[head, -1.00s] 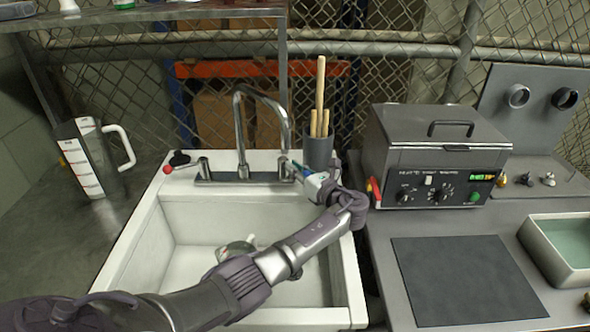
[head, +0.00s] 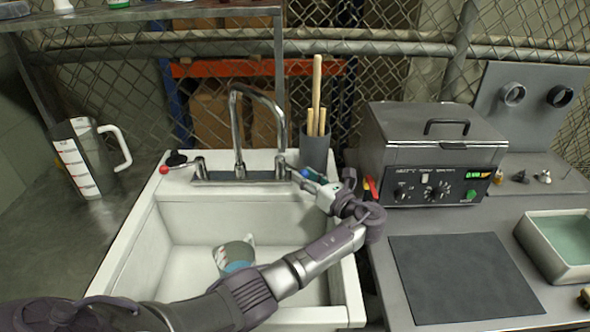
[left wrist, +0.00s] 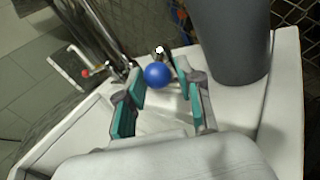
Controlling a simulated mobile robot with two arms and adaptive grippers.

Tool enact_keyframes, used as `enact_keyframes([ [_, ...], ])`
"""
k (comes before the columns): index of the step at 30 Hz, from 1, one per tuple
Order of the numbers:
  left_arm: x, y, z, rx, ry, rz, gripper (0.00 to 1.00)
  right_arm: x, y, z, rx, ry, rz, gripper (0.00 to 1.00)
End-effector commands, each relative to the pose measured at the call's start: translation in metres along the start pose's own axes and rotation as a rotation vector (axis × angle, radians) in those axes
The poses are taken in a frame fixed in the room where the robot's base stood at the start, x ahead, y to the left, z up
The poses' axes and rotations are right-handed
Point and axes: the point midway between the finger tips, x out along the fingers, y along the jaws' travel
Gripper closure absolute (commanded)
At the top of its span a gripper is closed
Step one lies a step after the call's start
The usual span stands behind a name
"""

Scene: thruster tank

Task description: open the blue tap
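The blue tap's round blue knob (head: 305,172) is at the right end of the steel tap base, at the back of the white sink (head: 345,290). In the left wrist view the blue knob (left wrist: 158,76) sits between the fingertips of my left gripper (left wrist: 160,70). The fingers are open around it, and I cannot tell whether either touches it. In the head view my left gripper (head: 312,181) reaches the knob from the front right and partly hides its lever. The curved steel spout (head: 236,130) stands to its left. My right gripper is not in view.
A red-knobbed tap (head: 165,169) is at the left of the base. A dark holder (head: 315,150) with wooden rods stands close behind my gripper. A clear vessel (head: 233,256) is in the sink. A measuring jug (head: 80,165) stands left, a heated bath (head: 435,150) right.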

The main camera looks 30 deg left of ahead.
Motion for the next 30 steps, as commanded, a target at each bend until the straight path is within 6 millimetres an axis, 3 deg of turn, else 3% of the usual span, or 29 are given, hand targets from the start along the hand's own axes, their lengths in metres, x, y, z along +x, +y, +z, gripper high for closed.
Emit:
enact_keyframes([
  [3, -0.026, -0.001, 0.000, -0.001, 0.001, -0.002, 0.64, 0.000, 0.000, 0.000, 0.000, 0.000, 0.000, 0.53],
  [9, -0.055, 0.000, 0.000, 0.001, 0.001, -0.001, 0.64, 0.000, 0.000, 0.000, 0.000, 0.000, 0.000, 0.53],
  [20, -0.063, 0.000, 0.000, 0.000, 0.000, 0.001, 0.64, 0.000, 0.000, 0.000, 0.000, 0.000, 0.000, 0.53],
  [23, -0.063, 0.001, 0.002, 0.000, 0.000, 0.001, 0.76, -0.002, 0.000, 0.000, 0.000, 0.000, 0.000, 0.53],
  [26, -0.063, 0.003, 0.017, -0.001, 0.000, 0.001, 0.92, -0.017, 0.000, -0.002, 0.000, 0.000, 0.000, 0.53],
  [27, -0.063, 0.005, 0.027, -0.001, 0.000, 0.001, 0.99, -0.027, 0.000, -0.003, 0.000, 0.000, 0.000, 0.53],
  [30, -0.063, 0.013, 0.065, -0.001, 0.000, 0.001, 1.00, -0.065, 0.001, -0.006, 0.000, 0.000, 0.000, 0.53],
])
